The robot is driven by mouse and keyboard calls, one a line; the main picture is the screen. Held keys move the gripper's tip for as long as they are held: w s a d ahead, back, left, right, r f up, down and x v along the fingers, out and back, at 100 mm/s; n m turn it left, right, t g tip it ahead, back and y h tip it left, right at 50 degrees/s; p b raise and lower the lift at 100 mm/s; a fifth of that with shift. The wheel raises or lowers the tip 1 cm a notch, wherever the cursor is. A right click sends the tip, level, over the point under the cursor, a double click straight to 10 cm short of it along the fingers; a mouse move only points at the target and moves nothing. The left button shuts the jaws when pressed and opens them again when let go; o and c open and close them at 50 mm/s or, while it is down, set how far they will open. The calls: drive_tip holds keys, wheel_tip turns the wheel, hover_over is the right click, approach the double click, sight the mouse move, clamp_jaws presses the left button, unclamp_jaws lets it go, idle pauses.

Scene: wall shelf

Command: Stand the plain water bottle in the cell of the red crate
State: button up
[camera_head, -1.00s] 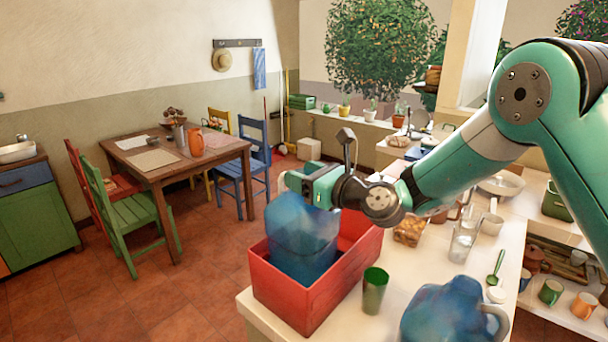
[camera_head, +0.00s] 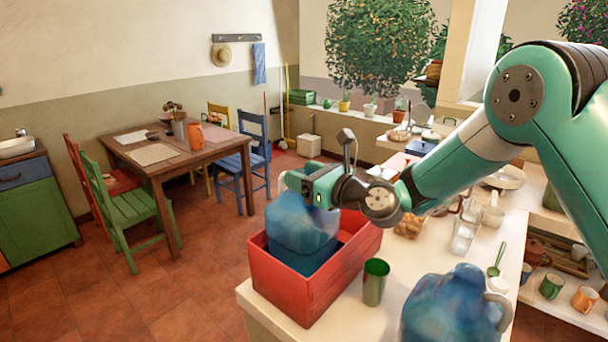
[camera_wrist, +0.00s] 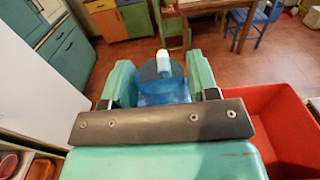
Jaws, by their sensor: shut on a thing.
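My gripper (camera_head: 305,186) is shut on the plain water bottle (camera_head: 302,228), a translucent blue bottle, at its top. In the wrist view the bottle (camera_wrist: 163,92) sits between my two green fingers, with its white cap showing. The bottle looks upright, over the left part of the red crate (camera_head: 306,293). Its lower end is partly hidden by the crate's near wall, and I cannot tell whether it touches the crate floor. The crate (camera_wrist: 285,125) shows at the right in the wrist view. A second blue jug with a handle (camera_head: 450,312) stands on the counter.
A green cup (camera_head: 374,283) stands close to the crate's right side. Clear glasses (camera_head: 464,236), a green spoon (camera_head: 497,258) and a food container (camera_head: 409,226) are further along the counter (camera_head: 418,262). The crate is near the counter's left edge, with open floor beyond.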

sight(329, 218)
drive_tip(key=shift+f+b, duration=1.15)
drive_tip(key=shift+f, duration=0.7)
drive_tip(key=o, duration=1.4)
drive_tip(key=b+v, duration=0.3)
drive_tip(key=v, duration=0.3)
drive_tip(key=shift+s+d+f, duration=0.15)
drive_tip(key=shift+d, duration=0.15)
drive_tip(key=shift+s+d+b, duration=0.3)
